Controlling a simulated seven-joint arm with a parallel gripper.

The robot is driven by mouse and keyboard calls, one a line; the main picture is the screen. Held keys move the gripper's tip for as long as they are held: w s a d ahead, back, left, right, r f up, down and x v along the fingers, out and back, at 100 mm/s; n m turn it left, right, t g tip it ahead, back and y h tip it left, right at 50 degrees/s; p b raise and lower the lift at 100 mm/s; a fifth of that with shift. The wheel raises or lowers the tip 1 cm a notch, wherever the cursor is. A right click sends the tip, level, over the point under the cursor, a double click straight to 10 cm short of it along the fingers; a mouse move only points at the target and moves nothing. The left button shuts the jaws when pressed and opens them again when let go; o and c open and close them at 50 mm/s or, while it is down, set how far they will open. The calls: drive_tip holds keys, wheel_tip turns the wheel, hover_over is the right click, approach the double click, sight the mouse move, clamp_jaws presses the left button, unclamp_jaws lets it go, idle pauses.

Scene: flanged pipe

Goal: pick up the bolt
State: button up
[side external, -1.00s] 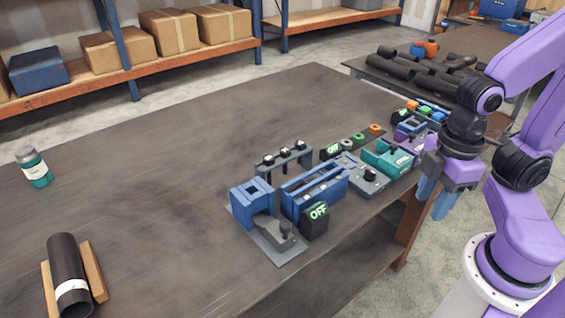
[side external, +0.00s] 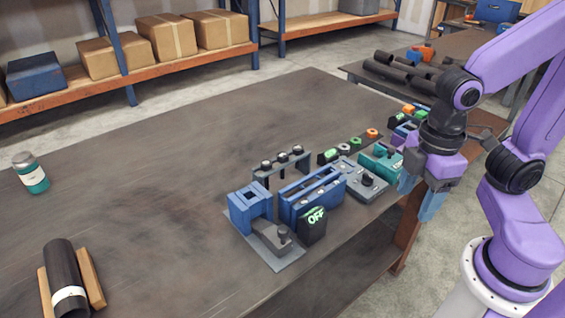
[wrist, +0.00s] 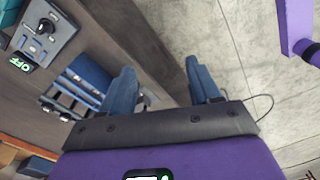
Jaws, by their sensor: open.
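Several dark-headed pieces that look like bolts (side external: 282,158) stand in a grey rack (side external: 262,178) on the workbench in the side view. They are small, and I cannot tell which one is the task's bolt. My gripper (side external: 419,196) points down at the bench's right edge, well to the right of the rack. Its two blue fingers are apart with nothing between them. In the wrist view my gripper (wrist: 160,72) also shows its fingers spread, with the bench edge and floor beyond. I cannot make out a bolt in the wrist view.
A blue holder (side external: 250,209), a long blue tray (side external: 296,205), a black block marked OFF (side external: 313,226) and a grey knob box (side external: 362,184) crowd the bench's right side. A dark pipe (side external: 61,262) lies on wooden rails at front left. The bench's middle is clear.

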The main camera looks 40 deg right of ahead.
drive_tip(key=w+a+r+n, duration=0.1)
drive_tip(key=w+a+r, duration=0.1)
drive_tip(key=w, duration=0.4)
drive_tip(key=w+a+r, duration=0.2)
drive_tip(key=w+a, duration=0.1)
drive_tip(key=w, duration=0.2)
wheel_tip(320, 180, up, 3)
drive_tip(key=n, duration=0.4)
hover_over(284, 154)
wheel_tip(284, 154, down, 17)
drive_tip(key=shift+r, duration=0.15)
clamp_jaws()
